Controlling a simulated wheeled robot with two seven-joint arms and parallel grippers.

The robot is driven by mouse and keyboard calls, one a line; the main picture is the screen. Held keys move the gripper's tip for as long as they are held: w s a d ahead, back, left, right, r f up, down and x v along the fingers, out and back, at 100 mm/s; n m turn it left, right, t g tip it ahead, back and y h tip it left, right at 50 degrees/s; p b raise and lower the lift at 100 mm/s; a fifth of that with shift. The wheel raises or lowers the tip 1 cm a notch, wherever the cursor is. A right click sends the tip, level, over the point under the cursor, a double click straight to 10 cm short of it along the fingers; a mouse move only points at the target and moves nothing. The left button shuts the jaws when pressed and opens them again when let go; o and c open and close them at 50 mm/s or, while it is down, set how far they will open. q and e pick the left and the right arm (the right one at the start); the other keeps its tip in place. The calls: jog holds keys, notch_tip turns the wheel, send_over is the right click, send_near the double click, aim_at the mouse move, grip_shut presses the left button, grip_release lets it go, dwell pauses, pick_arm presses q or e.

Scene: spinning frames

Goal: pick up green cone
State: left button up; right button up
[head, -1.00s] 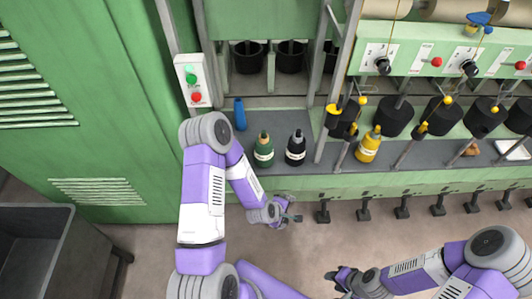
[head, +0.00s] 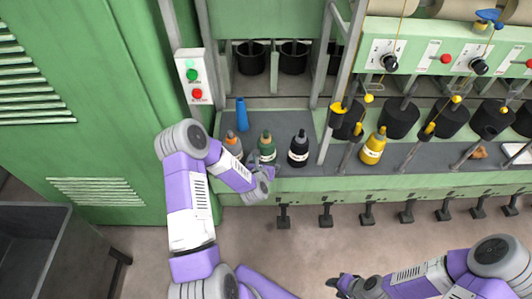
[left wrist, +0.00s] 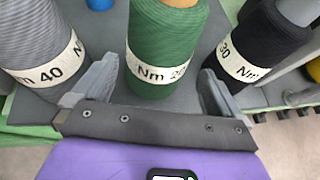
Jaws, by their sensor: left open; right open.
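The green cone (head: 266,146) stands upright on the grey shelf, between a grey cone and a black cone. In the left wrist view the green cone (left wrist: 165,50) has a white band marked "Nm" and a tan top. My left gripper (head: 270,172) is at the shelf's front edge, just in front of it. In the left wrist view its open fingers (left wrist: 158,85) are on either side of the green cone's lower part, with nothing gripped. My right gripper (head: 340,282) is open and empty, low over the floor, far from the cone.
The grey cone (left wrist: 38,48) is close to the left finger, the black cone (left wrist: 262,45) close to the right finger. A blue tube (head: 241,114) stands behind. A yellow cone (head: 373,147) and machine posts are to the right. The floor in front is clear.

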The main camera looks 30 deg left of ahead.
pick_arm(q)
jog(key=x, duration=0.2)
jog(key=b+x, duration=0.1)
jog(key=x, duration=0.2)
jog(key=shift+w+a+r, duration=0.15)
jog(key=shift+w+a, duration=0.05)
jog(key=shift+a, duration=0.1)
jog(key=shift+r, duration=0.1)
jog(key=c, duration=1.2)
